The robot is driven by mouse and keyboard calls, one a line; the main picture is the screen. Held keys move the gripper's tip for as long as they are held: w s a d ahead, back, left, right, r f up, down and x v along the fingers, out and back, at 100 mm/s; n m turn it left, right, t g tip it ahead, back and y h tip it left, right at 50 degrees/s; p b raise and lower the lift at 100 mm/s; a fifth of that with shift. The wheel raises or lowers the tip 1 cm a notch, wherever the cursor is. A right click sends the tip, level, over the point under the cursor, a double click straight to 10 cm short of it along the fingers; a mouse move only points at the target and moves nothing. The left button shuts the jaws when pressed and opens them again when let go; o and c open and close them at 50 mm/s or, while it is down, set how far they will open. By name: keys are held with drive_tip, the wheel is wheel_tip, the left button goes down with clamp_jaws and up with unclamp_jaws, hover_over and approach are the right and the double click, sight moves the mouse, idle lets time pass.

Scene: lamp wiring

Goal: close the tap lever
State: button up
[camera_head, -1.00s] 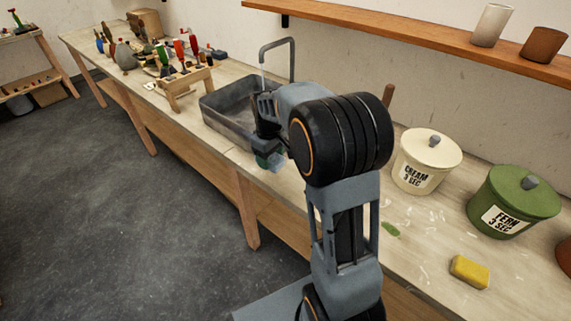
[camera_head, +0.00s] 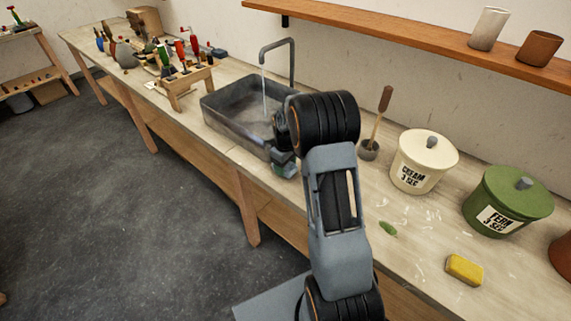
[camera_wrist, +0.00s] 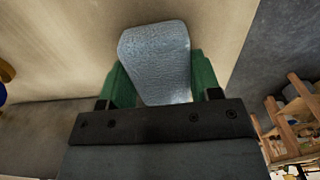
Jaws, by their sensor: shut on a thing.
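The grey tap (camera_head: 291,65) arches over the sink (camera_head: 222,125), and a thin stream of water (camera_head: 264,92) runs from its spout. I cannot make out the tap lever; my arm covers part of the sink's right side. My gripper (camera_wrist: 155,82) is shut on a grey-blue, rounded, rough-surfaced block (camera_wrist: 155,55), held between its green fingers in the wrist view. In the head view the gripper end is mostly behind my arm, low by the sink's front right corner. The block there (camera_head: 285,166) shows only in part, below the wrist.
A cream jar (camera_head: 423,160), a green jar (camera_head: 508,200) and a yellow sponge (camera_head: 464,269) lie farther right. A wooden rack (camera_head: 183,87) of tools stands left of the sink. A shelf (camera_head: 400,32) runs above.

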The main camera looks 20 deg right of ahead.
drive_tip(key=shift+f, duration=0.15)
drive_tip(key=shift+f, duration=0.15)
drive_tip(key=o, duration=0.8)
